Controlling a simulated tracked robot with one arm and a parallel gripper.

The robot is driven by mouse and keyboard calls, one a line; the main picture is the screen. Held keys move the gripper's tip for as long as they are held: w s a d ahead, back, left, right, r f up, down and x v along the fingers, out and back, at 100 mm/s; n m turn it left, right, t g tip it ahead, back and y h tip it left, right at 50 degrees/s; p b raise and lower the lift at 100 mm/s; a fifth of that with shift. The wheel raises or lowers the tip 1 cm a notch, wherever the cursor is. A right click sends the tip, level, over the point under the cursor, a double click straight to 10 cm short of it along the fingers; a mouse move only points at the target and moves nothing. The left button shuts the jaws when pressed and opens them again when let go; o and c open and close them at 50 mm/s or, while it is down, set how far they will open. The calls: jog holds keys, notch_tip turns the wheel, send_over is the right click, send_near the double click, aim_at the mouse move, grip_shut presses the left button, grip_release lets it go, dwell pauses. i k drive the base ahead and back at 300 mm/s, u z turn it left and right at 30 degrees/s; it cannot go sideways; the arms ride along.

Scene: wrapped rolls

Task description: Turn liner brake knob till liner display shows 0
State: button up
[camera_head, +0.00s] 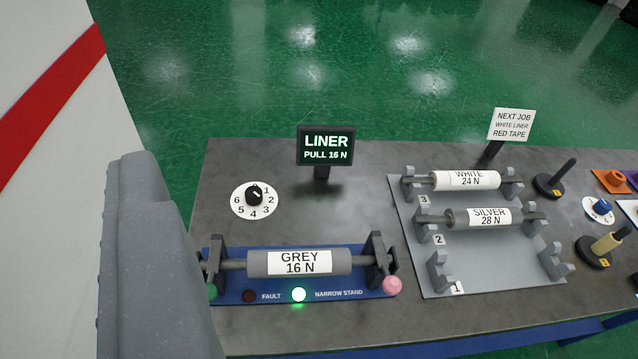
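The liner brake knob (254,194) is a small black knob on a round white dial (241,211) numbered 1 to 6. Its white mark seems to point up, near the 1. The liner display (325,146) stands behind it to the right and reads "LINER PULL 16 N". A grey roll (351,262) labelled "GREY 16 N" lies across the blue narrow stand (225,288). A large grey part (150,250) at the lower left looks like part of my arm or gripper. It is apart from the knob in the picture. No pair of fingertips shows.
A green lamp (298,294) is lit on the stand; the fault lamp (249,296) is dark. A grey rack (410,262) holds white and silver rolls, with slot 1 empty. A "NEXT JOB" sign (511,124) stands behind it. The tabletop around the dial is clear.

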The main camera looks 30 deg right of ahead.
aim_at(253, 194)
jog(key=z, duration=0.7)
jog(key=i, duration=1)
jog(key=u, duration=0.05)
